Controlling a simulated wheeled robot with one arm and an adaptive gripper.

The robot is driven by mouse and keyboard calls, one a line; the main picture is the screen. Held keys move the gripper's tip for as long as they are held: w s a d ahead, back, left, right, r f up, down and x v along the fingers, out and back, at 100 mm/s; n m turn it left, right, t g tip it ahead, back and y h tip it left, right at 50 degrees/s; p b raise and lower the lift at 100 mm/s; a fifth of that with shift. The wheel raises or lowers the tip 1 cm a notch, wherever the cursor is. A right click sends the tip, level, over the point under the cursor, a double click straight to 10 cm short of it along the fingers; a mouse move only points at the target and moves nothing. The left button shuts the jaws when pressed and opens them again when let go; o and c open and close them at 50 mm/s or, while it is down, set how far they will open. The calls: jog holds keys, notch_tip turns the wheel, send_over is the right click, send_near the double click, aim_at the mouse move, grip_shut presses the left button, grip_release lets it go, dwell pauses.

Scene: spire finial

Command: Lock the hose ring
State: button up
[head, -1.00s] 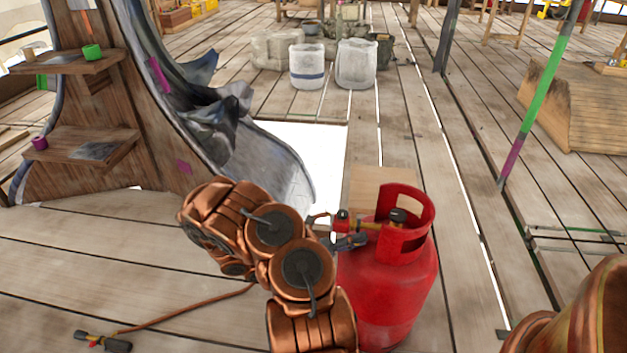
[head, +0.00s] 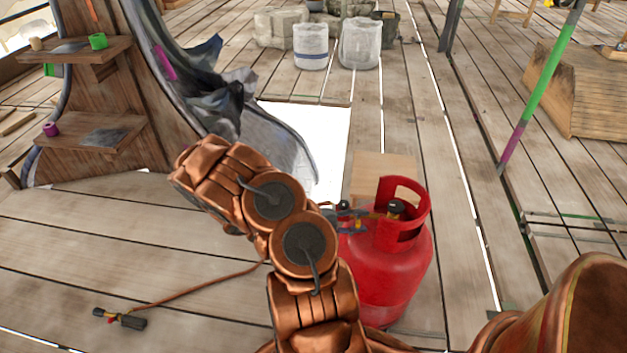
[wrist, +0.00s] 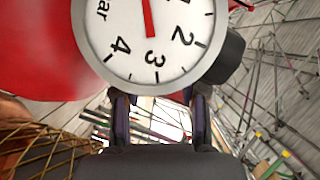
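The red gas cylinder (head: 392,270) stands upright on the planks, with a black valve knob (head: 396,207) inside its collar. In the wrist view a round white pressure gauge (wrist: 120,40) with a red needle fills the top, close to the camera. The red cylinder also shows there at the left (wrist: 45,50). My gripper (wrist: 160,116) has its two fingers apart, just below the gauge, with background showing between them. In the head view my arm partly hides the gripper beside the valve. I cannot make out the hose ring. A brown hose (head: 195,286) runs along the floor to a torch (head: 122,318).
A wooden block (head: 383,172) stands behind the cylinder. A curved wooden structure with shelves (head: 100,130) rises at the left, beside a bright floor opening (head: 325,140). Two white buckets (head: 358,45) stand farther back. A green and purple pole (head: 535,100) is at the right.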

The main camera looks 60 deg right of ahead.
jog(key=shift+w+d+r+n+y, duration=0.15)
jog(key=shift+r+n+y, duration=0.25)
jog(key=shift+n, duration=0.4)
jog(key=p+v, duration=0.2)
jog(key=v, duration=0.6)
jog(key=a+r+m+y+p, duration=0.1)
jog(key=a+r+m+p, duration=0.1)
jog(key=r, duration=0.4)
jog(key=a+r+m+t+y+p, duration=0.1)
jog(key=a+r+m+p, duration=0.2)
jog(key=r+m, duration=0.4)
jog(key=a+r+m+y+p, duration=0.1)
jog(key=a+r+m+p, duration=0.2)
jog(key=r, duration=0.4)
jog(key=shift+a+m+y, duration=0.3)
jog(key=shift+a+m, duration=0.25)
jog(key=shift+m, duration=0.65)
jog(key=shift+r, duration=0.1)
jog(key=shift+c, duration=0.4)
